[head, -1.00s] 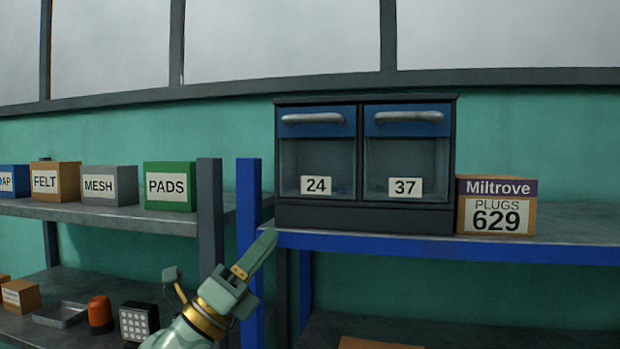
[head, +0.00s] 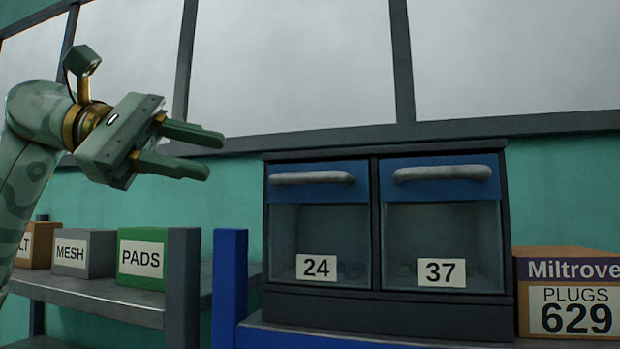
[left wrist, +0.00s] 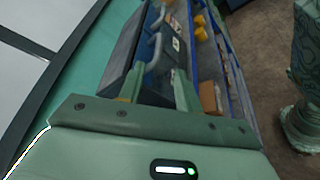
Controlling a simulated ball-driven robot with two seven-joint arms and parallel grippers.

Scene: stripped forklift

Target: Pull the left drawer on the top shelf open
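The left drawer (head: 318,225) sits in a dark two-drawer cabinet on the top shelf. It has a blue top band, a grey bar handle (head: 312,177), a clear front and the label 24. It looks closed, level with the right drawer (head: 440,230), labelled 37. My left gripper (head: 216,157) is open and empty, up and left of the left drawer, its fingers pointing right. It is apart from the handle. In the left wrist view the cabinet (left wrist: 127,52) lies ahead, beyond the gripper's two spread fingers (left wrist: 156,88). My right gripper is out of view.
A Miltrove plugs box (head: 570,290) stands right of the cabinet. A blue post (head: 230,285) and a grey post (head: 182,275) rise at its left. Boxes marked PADS (head: 141,258) and MESH (head: 84,253) sit on the left shelf. The space before the drawers is clear.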

